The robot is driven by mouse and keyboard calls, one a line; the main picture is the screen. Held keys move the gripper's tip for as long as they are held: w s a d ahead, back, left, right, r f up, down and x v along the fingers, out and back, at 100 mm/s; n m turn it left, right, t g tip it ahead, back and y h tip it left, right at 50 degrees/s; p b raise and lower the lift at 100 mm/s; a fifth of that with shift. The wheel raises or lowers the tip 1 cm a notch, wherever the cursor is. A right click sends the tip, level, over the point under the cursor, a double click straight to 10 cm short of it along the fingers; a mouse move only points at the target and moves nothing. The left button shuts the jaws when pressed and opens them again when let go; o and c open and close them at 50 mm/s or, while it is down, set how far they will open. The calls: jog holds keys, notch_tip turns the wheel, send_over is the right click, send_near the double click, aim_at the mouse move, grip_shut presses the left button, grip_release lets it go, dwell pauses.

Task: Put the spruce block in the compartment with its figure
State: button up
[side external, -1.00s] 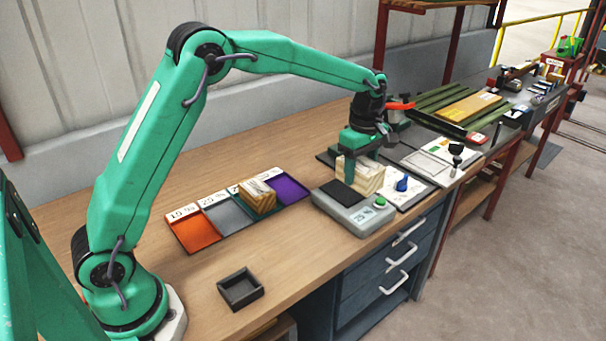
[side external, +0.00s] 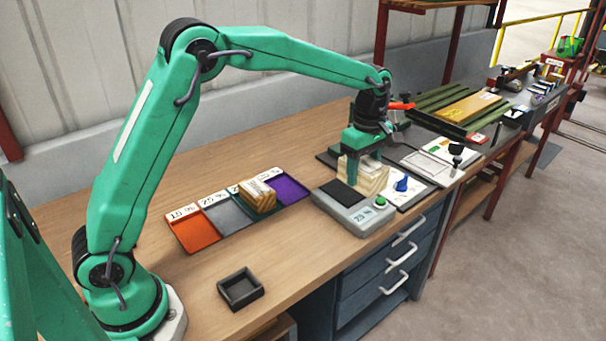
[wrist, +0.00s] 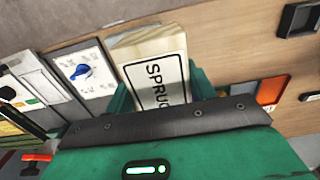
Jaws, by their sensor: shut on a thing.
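The spruce block (side external: 372,180) is pale wood; its label reads "SPRUC" in the wrist view (wrist: 150,48), the rest hidden. My gripper (side external: 362,160) is shut on it, at the back of a grey meter (side external: 352,212). I cannot tell whether the block touches the meter. The meter's small display seems to read 25 %, but it is tiny. The compartment tray has an orange compartment (side external: 197,235), a grey one (side external: 228,217), a green one (side external: 262,211) and a purple one (side external: 290,189). Figure cards stand behind them; the first two seem to read 15 % and 25 %.
Another wood block (side external: 257,194) sits in the green compartment and partly hides its card. A small empty black tray (side external: 240,289) lies at the front. A white card with a blue knob (side external: 401,185) is right of the meter. Bench between compartments and black tray is clear.

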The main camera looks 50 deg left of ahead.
jog(key=shift+s+a, duration=0.45)
jog(key=shift+a, duration=0.1)
jog(key=s+a+f, duration=0.1)
jog(key=s+a, duration=0.5)
jog(key=s, duration=0.4)
jog(key=s+a+f, duration=0.2)
jog(key=s+a, duration=0.4)
jog(key=s, duration=0.5)
jog(key=shift+s+f, duration=0.25)
jog(key=shift+s, duration=0.05)
jog(key=a+f, duration=0.2)
jog(key=a, duration=0.2)
jog(key=a+f, duration=0.2)
jog(key=a, duration=0.1)
jog(key=a+f, duration=0.3)
jog(key=a, duration=0.1)
jog(key=shift+s+a, duration=0.1)
jog(key=shift+a, duration=0.2)
jog(key=shift+f, duration=2)
jog(key=shift+f, duration=0.15)
